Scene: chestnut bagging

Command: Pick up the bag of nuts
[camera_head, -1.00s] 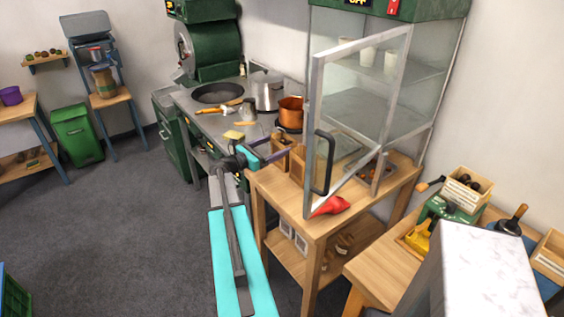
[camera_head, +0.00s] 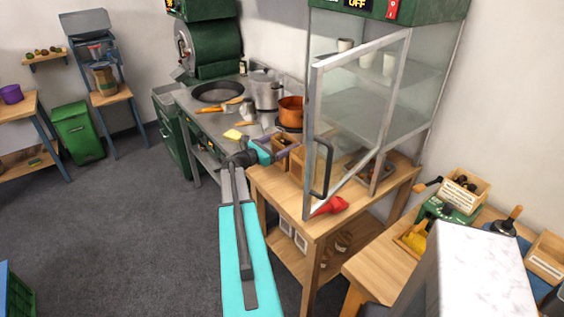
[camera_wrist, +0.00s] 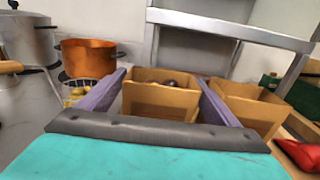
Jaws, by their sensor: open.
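A brown open-topped paper bag (camera_wrist: 160,100) with dark nuts inside stands between my fingers in the wrist view. In the head view this bag (camera_head: 281,142) is partly behind my gripper at the table's back left edge. My gripper (camera_wrist: 162,79) is open, with one purple finger on each side of the bag; I cannot tell whether they touch it. In the head view my gripper (camera_head: 287,149) reaches over the table edge. A second brown bag (camera_wrist: 250,105) stands just to the right, and its contents are hidden.
The open glass door (camera_head: 350,120) of a cabinet rises right beside the bags. A red scoop (camera_head: 330,206) lies on the wooden table (camera_head: 300,217). A copper pot (camera_head: 291,111) and a steel pot (camera_head: 265,90) stand behind on the counter. Open floor lies to the left.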

